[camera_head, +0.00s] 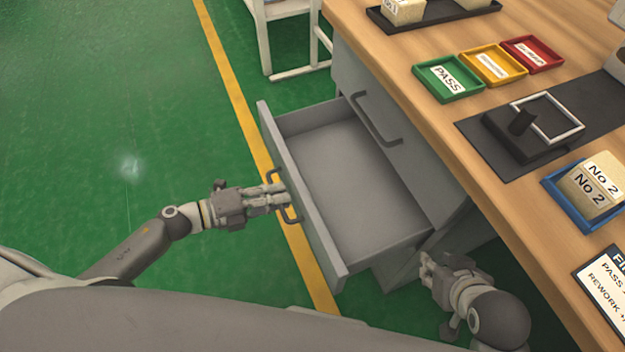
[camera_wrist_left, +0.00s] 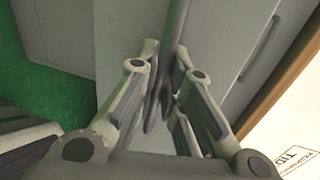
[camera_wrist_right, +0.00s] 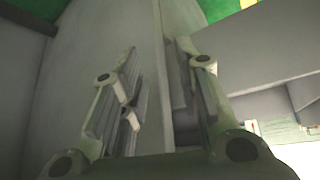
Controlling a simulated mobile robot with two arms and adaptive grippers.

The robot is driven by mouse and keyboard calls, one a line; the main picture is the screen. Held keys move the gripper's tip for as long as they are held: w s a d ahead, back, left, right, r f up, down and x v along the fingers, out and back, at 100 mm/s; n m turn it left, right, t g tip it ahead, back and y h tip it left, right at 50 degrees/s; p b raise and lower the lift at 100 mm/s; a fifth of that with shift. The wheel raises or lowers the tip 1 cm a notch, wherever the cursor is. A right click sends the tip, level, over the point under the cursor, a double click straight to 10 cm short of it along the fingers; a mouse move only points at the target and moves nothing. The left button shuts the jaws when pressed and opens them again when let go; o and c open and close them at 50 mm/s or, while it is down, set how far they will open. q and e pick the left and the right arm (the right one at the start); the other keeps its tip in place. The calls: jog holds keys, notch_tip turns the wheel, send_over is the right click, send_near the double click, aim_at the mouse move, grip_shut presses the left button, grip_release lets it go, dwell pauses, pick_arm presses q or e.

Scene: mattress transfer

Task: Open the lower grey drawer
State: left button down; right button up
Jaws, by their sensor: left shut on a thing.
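The lower grey drawer (camera_head: 350,180) stands pulled well out of the grey cabinet (camera_head: 347,75) in the head view, and its inside looks empty. My left gripper (camera_head: 281,195) is at the dark bar handle (camera_head: 292,216) on the drawer front and shut on it. In the left wrist view its fingers close around the bar (camera_wrist_left: 177,35). My right gripper (camera_head: 428,268) is low beside the cabinet, near the drawer's near side. In the right wrist view its fingers (camera_wrist_right: 160,95) stand apart, with a grey panel edge showing between them; contact cannot be told.
The wooden table (camera_head: 425,110) carries green (camera_head: 448,78), yellow (camera_head: 493,65) and red (camera_head: 532,53) trays and a blue tray (camera_head: 558,190) with blocks. A closed upper drawer handle (camera_head: 376,122) sits above. A white chair (camera_head: 290,35) stands behind; green floor (camera_head: 100,120) at left is clear.

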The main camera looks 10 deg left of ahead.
pick_arm(q)
jog(key=f+v, duration=0.2)
jog(key=v, duration=0.7)
jog(key=shift+s+a, duration=0.15)
jog(key=shift+a, duration=0.15)
pick_arm(e)
jog(key=shift+s+d+f+g, duration=0.2)
jog(key=shift+s+g, duration=0.1)
jog(key=shift+s, duration=0.25)
jog(key=shift+s+d+f+g, duration=0.15)
jog(key=shift+s+g, duration=0.15)
jog(key=shift+s, duration=0.2)
pick_arm(q)
jog(key=c, duration=1.5)
grip_release()
pick_arm(e)
jog(key=shift+a, duration=0.1)
jog(key=shift+w, duration=0.1)
pick_arm(q)
jog(key=v, duration=1.2)
